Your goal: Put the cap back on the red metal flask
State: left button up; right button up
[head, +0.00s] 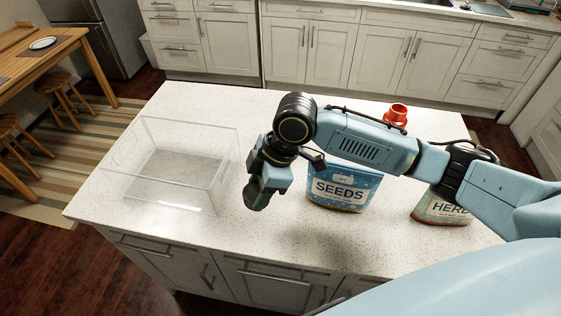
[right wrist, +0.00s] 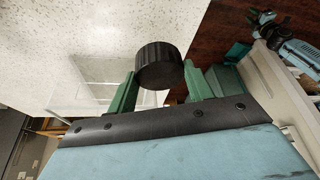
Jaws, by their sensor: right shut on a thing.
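The red flask (head: 396,114) stands on the counter behind my right forearm in the head view. Only its red top shows; my arm hides its lower part. My right gripper (head: 256,198) is above the counter, left of the flask and well apart from it. In the right wrist view its green fingers (right wrist: 160,85) are shut on the black ribbed cap (right wrist: 159,66), which sits between the fingertips. My left gripper does not show.
A clear open box (head: 170,175) stands on the left of the white counter (head: 290,240). A blue SEEDS packet (head: 342,192) and a HERB packet (head: 440,209) stand below my right arm in the picture. The counter's front middle is clear.

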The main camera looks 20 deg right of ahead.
jog(key=shift+w+a+r+m+t+b, duration=0.15)
jog(key=shift+a+m+t+b, duration=0.15)
jog(key=shift+a+m+b, duration=0.4)
jog(key=w+a+r+m+t+h+b, duration=0.1)
jog(key=r+m+h+b, duration=0.1)
jog(key=m, duration=0.5)
jog(key=a+r+m+t+h+b, duration=0.2)
jog(key=m+b, duration=0.3)
jog(key=m, duration=0.2)
jog(key=shift+w+a+r, duration=0.25)
jog(key=shift+w+r, duration=0.05)
jog(key=shift+w, duration=0.05)
